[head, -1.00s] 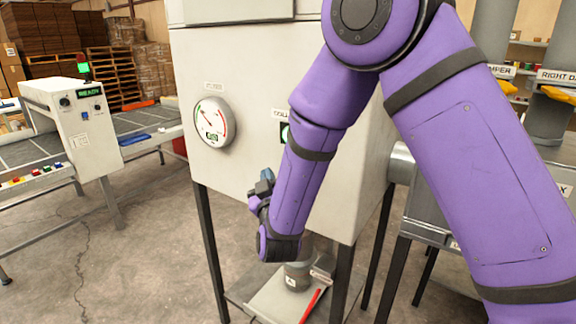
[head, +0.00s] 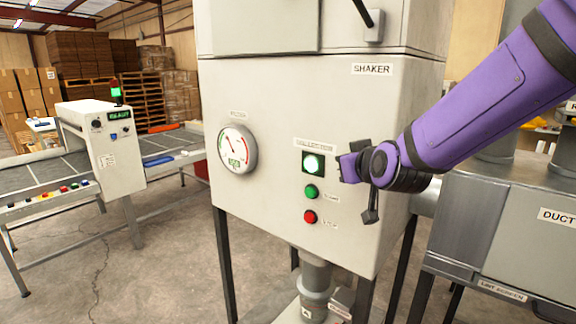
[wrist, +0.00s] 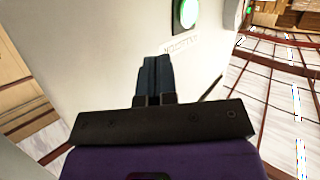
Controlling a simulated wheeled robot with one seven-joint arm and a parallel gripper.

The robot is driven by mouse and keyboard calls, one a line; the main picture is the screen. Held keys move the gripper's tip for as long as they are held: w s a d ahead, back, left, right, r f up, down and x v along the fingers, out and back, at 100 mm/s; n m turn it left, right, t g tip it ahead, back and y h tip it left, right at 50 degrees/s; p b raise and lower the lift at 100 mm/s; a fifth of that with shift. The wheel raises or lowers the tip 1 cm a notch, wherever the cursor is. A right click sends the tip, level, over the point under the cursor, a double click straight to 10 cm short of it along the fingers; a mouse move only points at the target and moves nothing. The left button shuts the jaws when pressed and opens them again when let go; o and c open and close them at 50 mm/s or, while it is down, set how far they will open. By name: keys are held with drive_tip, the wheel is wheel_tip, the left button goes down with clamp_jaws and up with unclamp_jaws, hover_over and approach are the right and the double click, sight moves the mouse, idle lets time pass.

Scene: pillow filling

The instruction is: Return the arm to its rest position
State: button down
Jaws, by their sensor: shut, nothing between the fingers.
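My purple arm (head: 465,120) reaches in from the right in the head view, in front of the right part of the collector cabinet (head: 290,90). Its wrist end is beside the cabinet's buttons, and I cannot tell from this view whether it touches the panel. In the wrist view my gripper (wrist: 155,64) has its two dark fingers pressed together with nothing between them. The cabinet's pale panel and a lit green lamp (wrist: 186,12) lie beyond the fingers in that view.
The panel carries a round filter gauge (head: 237,150), a green button (head: 312,192) and a red button (head: 310,217). A grey duct box (head: 520,225) stands at the right. A conveyor (head: 50,175) stands at the left, with open concrete floor between.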

drive_tip(key=s+d+m+g+h, duration=0.1)
drive_tip(key=s+d+g, duration=0.2)
drive_tip(key=s, duration=0.7)
drive_tip(key=s+d+r+m+g+h, duration=0.1)
drive_tip(key=s+d+m+g, duration=0.1)
drive_tip(key=s+d, duration=0.6)
drive_tip(key=s+d+r+m+g+h, duration=0.1)
drive_tip(key=s+d+g, duration=0.2)
drive_tip(key=s+d, duration=0.3)
drive_tip(key=s, duration=0.5)
drive_tip(key=shift+s+g, duration=0.3)
drive_tip(key=shift+g, duration=0.1)
